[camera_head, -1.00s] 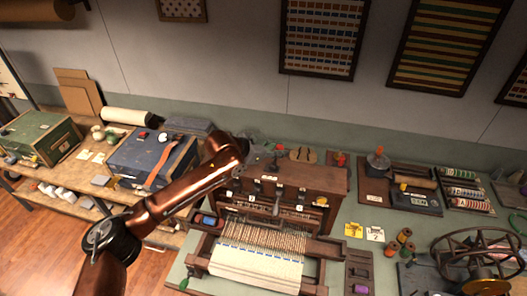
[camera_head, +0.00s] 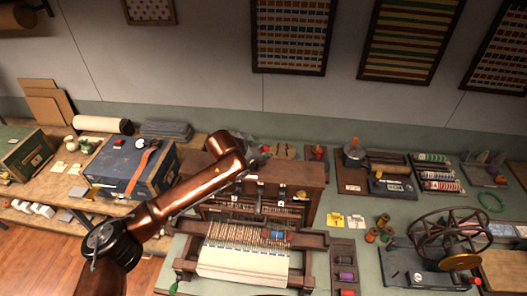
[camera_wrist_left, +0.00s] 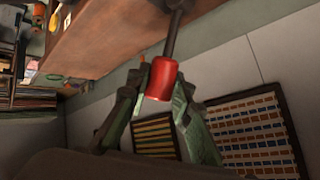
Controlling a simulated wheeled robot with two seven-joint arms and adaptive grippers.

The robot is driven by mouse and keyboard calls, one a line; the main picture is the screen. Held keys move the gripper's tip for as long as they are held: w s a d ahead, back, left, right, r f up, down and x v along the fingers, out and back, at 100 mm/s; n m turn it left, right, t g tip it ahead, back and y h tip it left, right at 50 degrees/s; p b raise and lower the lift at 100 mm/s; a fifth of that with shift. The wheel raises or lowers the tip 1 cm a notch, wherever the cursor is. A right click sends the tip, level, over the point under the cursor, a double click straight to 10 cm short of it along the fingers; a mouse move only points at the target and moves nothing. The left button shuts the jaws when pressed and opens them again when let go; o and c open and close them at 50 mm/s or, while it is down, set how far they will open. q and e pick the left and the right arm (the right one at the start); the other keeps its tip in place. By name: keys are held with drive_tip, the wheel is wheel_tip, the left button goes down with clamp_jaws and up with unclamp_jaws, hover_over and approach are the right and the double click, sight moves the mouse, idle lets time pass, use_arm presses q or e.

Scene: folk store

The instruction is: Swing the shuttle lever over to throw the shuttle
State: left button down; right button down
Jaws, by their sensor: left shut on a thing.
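The loom (camera_head: 305,174) is a brown wooden frame with pale warp threads and white patterned cloth (camera_head: 243,264) at its front. A blue shuttle (camera_head: 276,234) lies across the right part of the warp. The shuttle lever's red knob (camera_wrist_left: 161,79) sits on a dark rod (camera_wrist_left: 175,35) in the left wrist view. My left gripper (camera_wrist_left: 160,98) is closed around this knob, one finger on each side. In the head view my left gripper (camera_head: 252,157) is small and partly hidden by its arm, behind the loom's top. The lever is not clear there. My right gripper is not in view.
A blue case (camera_head: 130,165) stands left of the loom on a wooden bench. Small spools (camera_head: 378,230), yellow and white cards (camera_head: 345,220) and a spoked wheel machine (camera_head: 450,245) stand to the right. Framed textiles hang on the wall behind.

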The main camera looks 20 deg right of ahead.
use_arm(q)
drive_tip(key=c, duration=1.7)
unclamp_jaws()
drive_tip(key=shift+d, duration=0.15)
drive_tip(key=v, duration=1.2)
